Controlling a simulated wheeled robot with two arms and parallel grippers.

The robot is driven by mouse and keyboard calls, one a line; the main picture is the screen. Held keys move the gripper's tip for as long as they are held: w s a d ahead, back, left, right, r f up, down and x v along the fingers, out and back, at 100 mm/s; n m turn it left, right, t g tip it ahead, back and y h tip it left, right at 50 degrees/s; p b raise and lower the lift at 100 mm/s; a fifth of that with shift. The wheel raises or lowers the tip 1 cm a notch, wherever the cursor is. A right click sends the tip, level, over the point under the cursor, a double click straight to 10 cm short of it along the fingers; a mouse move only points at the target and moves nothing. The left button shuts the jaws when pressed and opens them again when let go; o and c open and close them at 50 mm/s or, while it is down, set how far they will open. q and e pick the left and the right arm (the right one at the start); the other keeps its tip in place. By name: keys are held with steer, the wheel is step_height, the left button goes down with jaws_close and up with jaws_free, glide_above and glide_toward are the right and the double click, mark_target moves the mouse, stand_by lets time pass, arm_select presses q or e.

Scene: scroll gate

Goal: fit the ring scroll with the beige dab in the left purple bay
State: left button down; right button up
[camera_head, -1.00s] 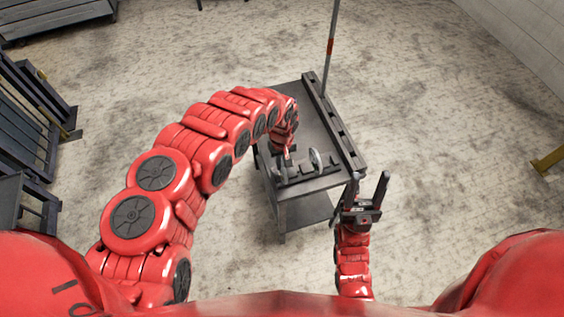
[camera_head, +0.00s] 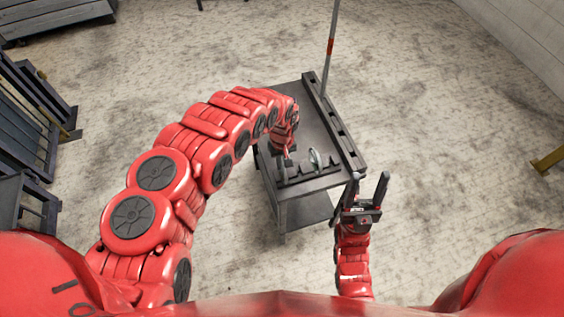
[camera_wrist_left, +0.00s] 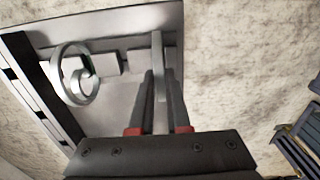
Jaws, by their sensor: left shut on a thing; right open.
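My left gripper (camera_head: 286,155) is over the near left part of the dark table (camera_head: 312,118). In the left wrist view it is shut on a thin grey piece (camera_wrist_left: 158,62), seen edge-on between the fingers. I cannot tell whether that piece is the ring scroll, and no beige dab shows. A grey ring with a curl inside (camera_wrist_left: 75,76) stands to its left in the wrist view, apart from the fingers; in the head view it is the upright disc (camera_head: 315,157) on the near rack. No purple bay can be made out. My right gripper (camera_head: 368,180) is open and empty, right of the table.
A low dark rack (camera_head: 296,178) runs along the table's near edge. A dark slotted bar (camera_head: 343,133) lines the right edge, and a tall grey pole with a red band (camera_head: 330,48) rises at the back. Open floor surrounds the table.

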arm_select(q)
steer(key=shift+r, duration=0.15)
steer(key=shift+r+p, duration=1.05)
steer(key=shift+r, duration=0.35)
step_height(320, 180, up, 9)
steer(key=p, duration=0.5)
steer(key=shift+p, duration=0.35)
